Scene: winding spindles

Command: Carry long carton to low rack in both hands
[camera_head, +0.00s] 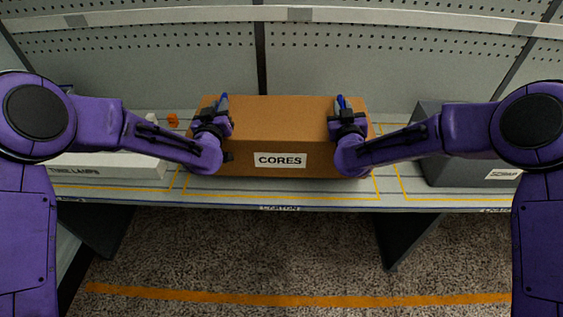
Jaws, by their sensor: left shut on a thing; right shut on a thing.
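The long brown carton (280,119), labelled CORES, sits on the grey rack shelf (270,202) inside a yellow outlined bay. My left gripper (220,108) is shut on the carton near its left end. My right gripper (343,108) is shut on the carton near its right end. Blue finger parts show at the top of both grippers. The fingertips' contact with the carton is partly hidden by the grippers. The carton looks level, and I cannot tell whether its underside touches the shelf.
A white box labelled TUBE LAMPS (105,168) stands at left, partly behind my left arm. A dark grey box labelled SCRAP (460,172) stands at right. A small orange item (172,120) lies behind. A perforated panel (180,60) closes the back.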

